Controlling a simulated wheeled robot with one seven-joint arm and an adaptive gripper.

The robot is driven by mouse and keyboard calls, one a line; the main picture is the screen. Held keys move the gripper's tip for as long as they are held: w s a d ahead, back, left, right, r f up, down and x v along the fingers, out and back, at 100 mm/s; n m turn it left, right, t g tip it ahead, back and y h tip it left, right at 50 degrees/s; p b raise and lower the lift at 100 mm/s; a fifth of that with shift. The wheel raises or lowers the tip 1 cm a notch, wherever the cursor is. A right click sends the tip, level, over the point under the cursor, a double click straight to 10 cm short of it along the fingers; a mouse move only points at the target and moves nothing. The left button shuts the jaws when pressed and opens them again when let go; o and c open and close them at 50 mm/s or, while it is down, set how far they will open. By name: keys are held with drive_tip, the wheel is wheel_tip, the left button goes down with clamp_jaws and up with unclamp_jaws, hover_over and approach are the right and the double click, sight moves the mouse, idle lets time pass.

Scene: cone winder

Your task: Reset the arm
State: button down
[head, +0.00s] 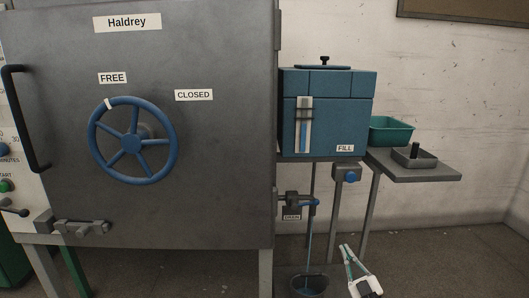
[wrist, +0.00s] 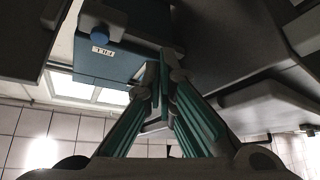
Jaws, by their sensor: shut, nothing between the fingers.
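My gripper (head: 345,252) shows low in the head view, right of the bucket, pointing up and a little left. It has teal-lined fingers and a white body. In the wrist view my gripper (wrist: 160,72) has its fingers converging to closed tips, with nothing between them. It touches nothing that I can make out. The blue tank (head: 325,112) with the FILL label is above it in the head view, and the tank (wrist: 105,68) also shows at the upper left of the wrist view.
A grey machine door (head: 215,170) with a blue handwheel (head: 132,141) fills the left. A dark bucket (head: 309,284) stands on the floor beside my gripper. Floor (head: 450,255) at lower right is clear.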

drive_tip(key=s+a+r+n+g+y, duration=0.4)
drive_tip(key=a+r+n+g+y, duration=0.3)
drive_tip(key=n, duration=0.5)
drive_tip(key=s+a+r+n+g+y, duration=0.45)
drive_tip(key=a+n+g, duration=0.3)
drive_tip(key=n, duration=0.35)
drive_tip(key=s+a+r+n+g+h, duration=0.2)
drive_tip(key=s+r+n+g+h, duration=0.1)
drive_tip(key=s+n+g, duration=0.45)
drive_tip(key=s+a+r+n+g+h, duration=0.2)
drive_tip(key=s+r+n+g+h, duration=0.15)
drive_tip(key=s+n, duration=0.6)
drive_tip(key=s+d+r+n+t+h, duration=0.1)
drive_tip(key=s+d+r+n+h, duration=0.1)
drive_tip(key=s+d+n+h, duration=0.35)
drive_tip(key=s+d+r+n+t+h, duration=0.2)
drive_tip(key=s+d+r+n+h, duration=0.1)
drive_tip(key=s+n, duration=0.6)
drive_tip(key=s+d+r+n+t+h, duration=0.1)
drive_tip(key=s+d+r+n+h, duration=0.1)
drive_tip(key=s+d+n+h, duration=0.4)
wheel_tip(320, 180, up, 21)
drive_tip(key=s+a+t+y+p, duration=0.1)
drive_tip(key=t+y+p, duration=0.1)
drive_tip(key=p, duration=1.7)
drive_tip(key=shift+s+a+n+t, duration=0.15)
drive_tip(key=shift+a+n+t, duration=0.3)
drive_tip(key=shift+t, duration=0.3)
